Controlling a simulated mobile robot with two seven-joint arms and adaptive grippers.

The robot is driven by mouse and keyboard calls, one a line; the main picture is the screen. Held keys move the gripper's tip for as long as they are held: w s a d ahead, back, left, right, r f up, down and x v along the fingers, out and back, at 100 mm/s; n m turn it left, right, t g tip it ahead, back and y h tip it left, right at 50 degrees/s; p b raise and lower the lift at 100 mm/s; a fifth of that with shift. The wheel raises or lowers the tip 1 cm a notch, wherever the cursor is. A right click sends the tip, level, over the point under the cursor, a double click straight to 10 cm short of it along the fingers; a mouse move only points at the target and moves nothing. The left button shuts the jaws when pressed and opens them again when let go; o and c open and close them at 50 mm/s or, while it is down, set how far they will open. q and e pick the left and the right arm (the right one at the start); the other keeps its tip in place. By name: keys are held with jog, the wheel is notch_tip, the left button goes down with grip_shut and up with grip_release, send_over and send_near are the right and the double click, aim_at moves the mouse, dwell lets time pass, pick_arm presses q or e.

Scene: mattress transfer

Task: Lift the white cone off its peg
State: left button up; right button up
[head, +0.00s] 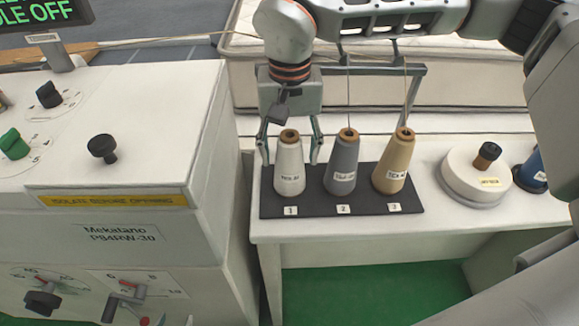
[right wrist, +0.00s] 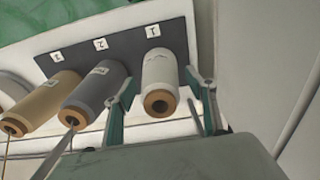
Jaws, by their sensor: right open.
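The white cone (head: 289,172) stands upright at position 1 on a dark base (head: 318,205), its brown core showing at the top. My right gripper (head: 290,158) is open above it, with one finger on either side of the cone. In the right wrist view the white cone (right wrist: 159,75) lies between the two green fingers (right wrist: 168,88); I cannot tell whether they touch it. The peg is hidden inside the cone. My left gripper is not in view.
A grey cone (head: 342,167) stands close beside the white one, with a tan cone (head: 394,165) beyond it. Threads run up from both to a frame (head: 418,90). A machine cabinet (head: 130,120) stands left; a round white device (head: 474,178) and blue spool (head: 533,168) are right.

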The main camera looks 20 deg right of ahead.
notch_tip(320, 180, down, 2)
jog(key=shift+f, duration=0.15)
jog(key=c, duration=1.4)
jog(key=shift+w, duration=0.1)
jog(key=shift+r, duration=0.75)
notch_tip(320, 180, up, 19)
jog(key=shift+f+p, duration=0.15)
jog(key=shift+p, duration=0.85)
